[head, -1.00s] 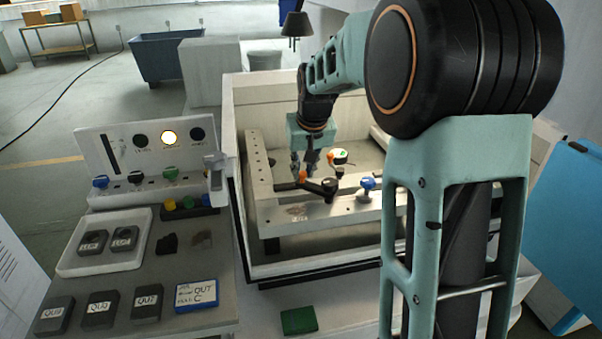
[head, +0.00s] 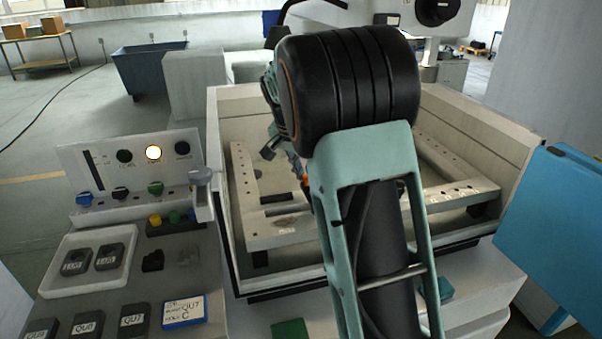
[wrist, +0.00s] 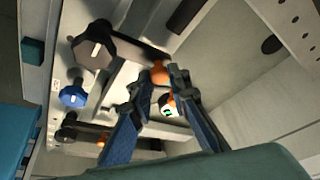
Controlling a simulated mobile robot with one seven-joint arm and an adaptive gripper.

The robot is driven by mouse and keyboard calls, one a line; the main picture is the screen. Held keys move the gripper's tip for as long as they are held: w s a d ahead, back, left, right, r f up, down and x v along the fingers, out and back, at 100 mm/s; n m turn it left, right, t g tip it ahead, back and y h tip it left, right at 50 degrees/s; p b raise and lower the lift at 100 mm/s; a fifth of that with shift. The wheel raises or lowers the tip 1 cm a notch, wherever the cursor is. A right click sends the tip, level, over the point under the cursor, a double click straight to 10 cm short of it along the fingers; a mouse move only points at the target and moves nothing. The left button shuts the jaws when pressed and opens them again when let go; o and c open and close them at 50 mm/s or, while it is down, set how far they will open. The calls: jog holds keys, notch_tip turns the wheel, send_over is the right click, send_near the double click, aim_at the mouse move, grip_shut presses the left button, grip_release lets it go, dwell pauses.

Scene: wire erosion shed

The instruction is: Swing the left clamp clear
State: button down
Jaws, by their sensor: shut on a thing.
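In the wrist view, my gripper (wrist: 158,84) has its fingers around the orange knob (wrist: 160,71) of the left clamp and is shut on it. The clamp's black arm (wrist: 140,48) runs from a large black pivot knob (wrist: 93,45) to the orange knob. A white disc (wrist: 168,106) with orange and green marks lies just beyond the fingertips, partly hidden by them. In the head view, my arm hides most of the gripper and clamp. A bit of orange (head: 306,177) and the dark bar end (head: 276,198) show beside it on the frame.
A blue knob (wrist: 72,95) stands beside the pivot knob. A second clamp with an orange knob (wrist: 103,138) lies lower in the wrist view. The pale frame (head: 275,233) sits inside the tank walls (head: 470,125). The control panel (head: 130,170) stands at left.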

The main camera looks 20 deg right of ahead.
jog(key=shift+d+m, duration=0.2)
jog(key=shift+m, duration=0.1)
jog(key=c, duration=1.8)
grip_release()
jog(key=v, duration=1.2)
jog(key=shift+w, duration=0.15)
jog(key=shift+r, duration=0.1)
